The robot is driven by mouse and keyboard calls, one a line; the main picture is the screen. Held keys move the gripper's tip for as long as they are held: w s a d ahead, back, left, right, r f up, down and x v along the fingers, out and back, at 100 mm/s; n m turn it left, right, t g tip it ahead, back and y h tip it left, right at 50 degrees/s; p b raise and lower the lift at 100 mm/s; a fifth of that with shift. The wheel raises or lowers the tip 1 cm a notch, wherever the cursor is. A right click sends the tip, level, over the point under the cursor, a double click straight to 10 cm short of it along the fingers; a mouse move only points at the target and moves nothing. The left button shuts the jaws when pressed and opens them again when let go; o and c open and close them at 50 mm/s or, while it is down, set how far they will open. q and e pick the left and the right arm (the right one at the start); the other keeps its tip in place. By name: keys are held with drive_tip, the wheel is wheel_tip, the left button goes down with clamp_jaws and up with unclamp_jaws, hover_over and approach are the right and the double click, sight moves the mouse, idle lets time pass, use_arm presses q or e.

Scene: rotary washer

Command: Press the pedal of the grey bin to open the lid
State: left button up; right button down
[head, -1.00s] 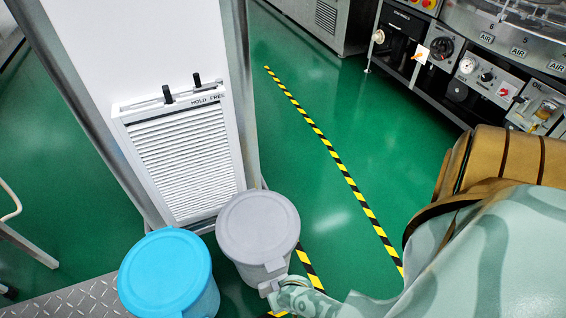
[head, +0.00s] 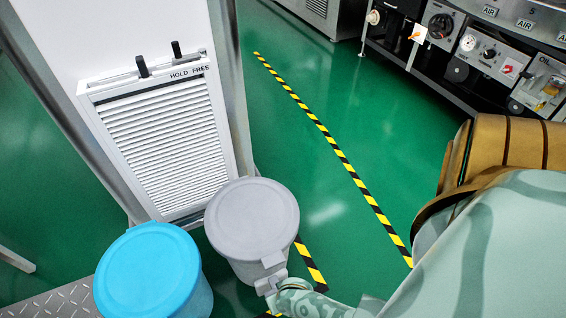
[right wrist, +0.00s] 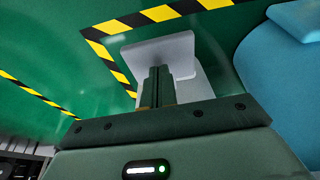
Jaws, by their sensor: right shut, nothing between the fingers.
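The grey bin (head: 252,222) stands at lower centre in the head view, with its round lid flat and closed. A small grey tab (head: 272,260) juts from the lid's rim. My right gripper (head: 272,287) is beside the bin's near side, below the tab; its fingertips are hard to make out there. In the right wrist view my right gripper (right wrist: 157,84) has its fingers together and empty. They are in front of a light grey plate (right wrist: 180,48) that looks like the pedal; I cannot tell whether they touch it. My left gripper is out of view.
A blue bin (head: 150,270) stands close at the left of the grey bin. A white louvred panel (head: 165,145) is behind both. Yellow-black tape (head: 335,150) crosses the open green floor. A machine with dials (head: 480,55) stands at the upper right.

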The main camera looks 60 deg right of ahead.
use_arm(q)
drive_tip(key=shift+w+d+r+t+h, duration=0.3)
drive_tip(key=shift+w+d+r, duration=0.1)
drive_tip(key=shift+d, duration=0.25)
use_arm(e)
drive_tip(key=shift+f, duration=0.3)
drive_tip(key=shift+f, duration=0.1)
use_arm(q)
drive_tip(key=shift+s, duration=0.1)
use_arm(e)
drive_tip(key=shift+s+f, duration=0.1)
drive_tip(key=shift+f, duration=1.6)
